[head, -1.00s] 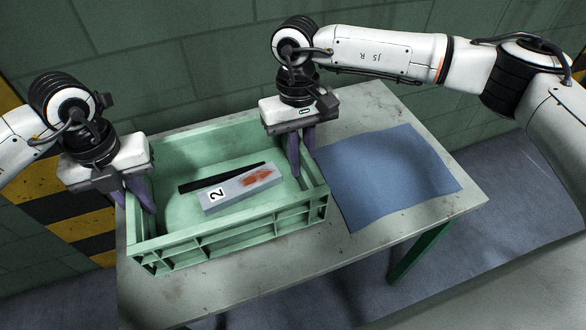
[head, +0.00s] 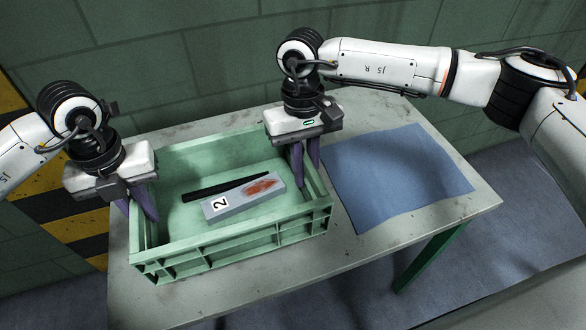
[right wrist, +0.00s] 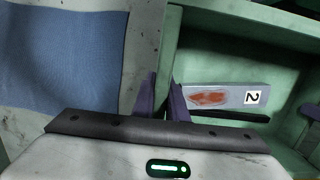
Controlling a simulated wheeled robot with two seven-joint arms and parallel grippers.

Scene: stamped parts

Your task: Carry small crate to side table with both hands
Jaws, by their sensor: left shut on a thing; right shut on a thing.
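The small green crate (head: 235,242) is at the left part of the side table (head: 410,262) in the head view; I cannot tell whether its base touches the top. My left gripper (head: 136,205) is shut on the crate's left wall. My right gripper (head: 305,168) is shut on its right wall. In the right wrist view, the right gripper's purple fingers (right wrist: 162,100) straddle the crate wall (right wrist: 172,52). Inside the crate lie a grey block (head: 240,197) with a "2" label and a reddish patch, and a black bar (head: 215,188). The fingertips partly hide the walls.
A blue mat (head: 398,180) lies flat on the table to the right of the crate. A green block wall (head: 190,60) stands behind the table. Yellow and black stripes (head: 60,220) show on the wall at left.

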